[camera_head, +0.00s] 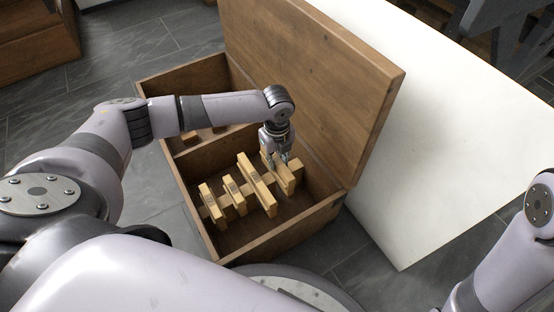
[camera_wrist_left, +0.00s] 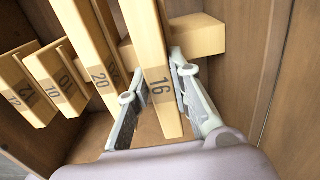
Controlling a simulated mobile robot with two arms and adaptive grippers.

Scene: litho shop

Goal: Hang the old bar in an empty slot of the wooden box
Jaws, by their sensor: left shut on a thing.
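The open wooden box (camera_head: 290,232) stands below me with its lid raised. A wooden rail (camera_wrist_left: 202,36) crosses its near compartment, and several pale wooden bars hang along it. My left gripper (camera_head: 281,160) is inside the box at the rail's right end, pointing down. It is shut on a bar marked 16 (camera_wrist_left: 157,84), which stands between its two fingers. This bar crosses the rail; I cannot tell whether it is fully seated in a slot. To its left are bars marked 20 (camera_wrist_left: 88,48), 10 (camera_wrist_left: 58,82) and 12 (camera_wrist_left: 28,90). My right gripper is out of view.
The raised lid (camera_head: 320,85) stands close behind my left gripper. A divider (camera_head: 205,150) separates the far compartment, where small wooden pieces (camera_head: 191,138) lie. A white surface (camera_head: 440,150) is to the right. Another wooden box (camera_head: 35,45) stands at upper left.

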